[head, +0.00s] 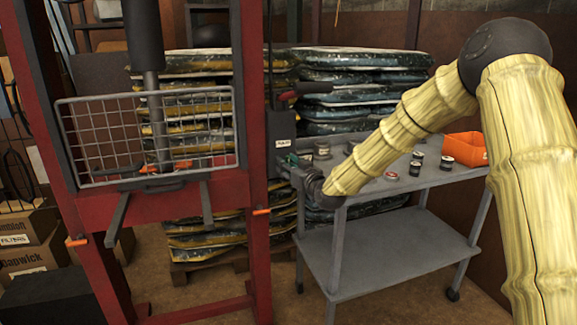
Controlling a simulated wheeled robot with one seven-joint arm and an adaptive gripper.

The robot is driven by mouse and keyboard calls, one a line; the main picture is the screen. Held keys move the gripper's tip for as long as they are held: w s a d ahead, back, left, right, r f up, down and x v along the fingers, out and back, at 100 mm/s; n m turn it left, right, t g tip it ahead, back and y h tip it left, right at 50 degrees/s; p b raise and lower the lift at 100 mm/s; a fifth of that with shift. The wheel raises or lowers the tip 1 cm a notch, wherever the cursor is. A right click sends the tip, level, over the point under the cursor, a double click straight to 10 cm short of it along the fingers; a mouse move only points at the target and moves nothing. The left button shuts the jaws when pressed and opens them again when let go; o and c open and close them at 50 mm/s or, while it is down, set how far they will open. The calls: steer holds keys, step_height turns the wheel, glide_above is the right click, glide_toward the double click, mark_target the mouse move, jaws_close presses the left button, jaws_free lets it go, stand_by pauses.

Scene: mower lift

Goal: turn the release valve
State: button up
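A red press frame (251,120) stands on the left, with a black cylinder and rod in its middle behind a wire guard (85,135). A dark pump box (281,130) with a white label is mounted on the frame's right post. A dark lever (306,89) sticks out to the right above it. I cannot pick out the release valve for certain; it may be small or hidden by my wrist. My gripper (294,163) is at the end of my yellow arm, just below the pump box. Its fingers are too small and dark to tell open from shut, or whether they touch anything.
A grey trolley (400,245) stands right of the press under my arm, with several small cans and an orange bin (465,149) on top. Stacked bags (360,58) fill the back. Cardboard boxes (30,240) sit at left. Orange-tipped pins (262,211) stick out of the press.

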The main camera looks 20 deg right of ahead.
steer(key=shift+c, duration=0.2)
jaws_close()
